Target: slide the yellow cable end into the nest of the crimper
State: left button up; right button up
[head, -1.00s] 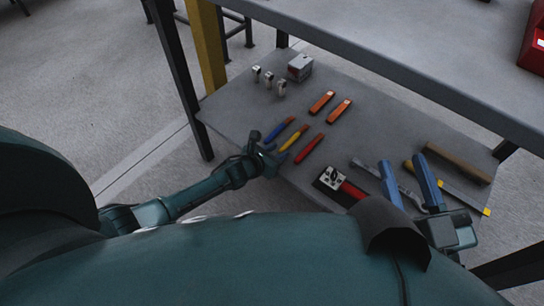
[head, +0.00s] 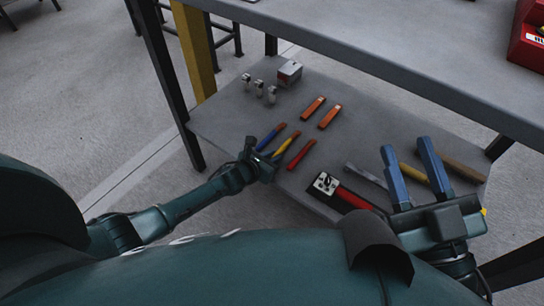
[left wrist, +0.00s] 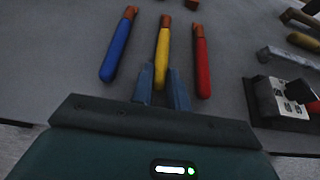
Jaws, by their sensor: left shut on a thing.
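The yellow cable (head: 286,146) with an orange-brown end lies on the lower shelf between a blue one and a red one. It also shows in the left wrist view (left wrist: 163,45), end pointing away from me. My left gripper (head: 270,160) is shut on its near part, one blue finger on each side (left wrist: 162,82). The crimper, with a pale metal head (head: 325,183) and a red handle, lies to the right on a black base; its head also shows in the left wrist view (left wrist: 284,100). My right gripper (head: 402,147) is open above the shelf, right of the crimper, apparently empty.
The blue cable (head: 270,137) and red cable (head: 301,154) flank the yellow one closely. Two orange pieces (head: 322,111), small metal parts (head: 259,88) and a grey box (head: 289,73) lie further back. Long-handled tools (head: 465,168) lie right. The upper tabletop (head: 400,60) overhangs the shelf.

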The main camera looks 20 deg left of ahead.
pick_arm(q)
grip_shut()
jog(key=shift+r+p, duration=1.95)
jog(key=shift+r, duration=0.1)
jog(key=shift+s, duration=0.1)
